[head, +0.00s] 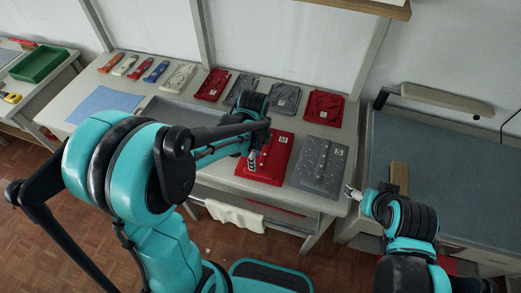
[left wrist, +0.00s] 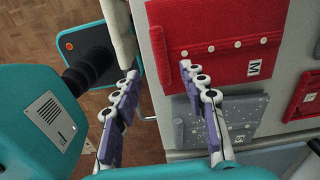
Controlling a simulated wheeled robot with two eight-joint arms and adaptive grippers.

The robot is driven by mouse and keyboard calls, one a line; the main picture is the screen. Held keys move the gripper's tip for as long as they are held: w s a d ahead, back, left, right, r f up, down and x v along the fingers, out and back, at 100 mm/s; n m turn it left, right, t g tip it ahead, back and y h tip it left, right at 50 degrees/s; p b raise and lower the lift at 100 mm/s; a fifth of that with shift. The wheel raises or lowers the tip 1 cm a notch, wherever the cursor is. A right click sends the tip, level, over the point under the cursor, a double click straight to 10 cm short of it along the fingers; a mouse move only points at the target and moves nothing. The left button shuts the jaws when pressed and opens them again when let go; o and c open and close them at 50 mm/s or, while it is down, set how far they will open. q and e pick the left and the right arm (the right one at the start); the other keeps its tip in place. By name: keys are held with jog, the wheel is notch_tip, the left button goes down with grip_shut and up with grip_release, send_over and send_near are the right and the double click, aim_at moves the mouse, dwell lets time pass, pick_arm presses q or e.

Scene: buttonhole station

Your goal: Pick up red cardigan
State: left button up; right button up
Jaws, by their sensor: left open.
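The red cardigan (head: 277,163) lies folded at the front of the table, with pale buttons and a white M label. It fills the upper right of the left wrist view (left wrist: 210,22). My left gripper (head: 252,160) is open and empty, near the cardigan's left side in the head view. In the left wrist view its fingertips (left wrist: 158,70) stand apart, with one finger over the cardigan's edge area and the other over the floor side. My right gripper (head: 354,192) is right of the grey garment by the table's right corner; its jaw state is unclear.
A grey speckled garment (head: 320,166) lies right of the cardigan. Several folded red and grey garments, including a dark red one (head: 324,107), lie in the back row. A blue sheet (head: 104,104) lies at left. A cream cloth (head: 235,215) hangs at the table's front.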

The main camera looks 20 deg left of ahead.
aim_at(258, 172)
pick_arm(q)
jog(key=shift+f, duration=0.35)
jog(key=f, duration=0.2)
jog(key=f+b, duration=0.1)
jog(key=f, duration=0.2)
jog(key=d+f+b, duration=0.1)
jog(key=f, duration=0.1)
jog(key=shift+f, duration=0.2)
grip_shut()
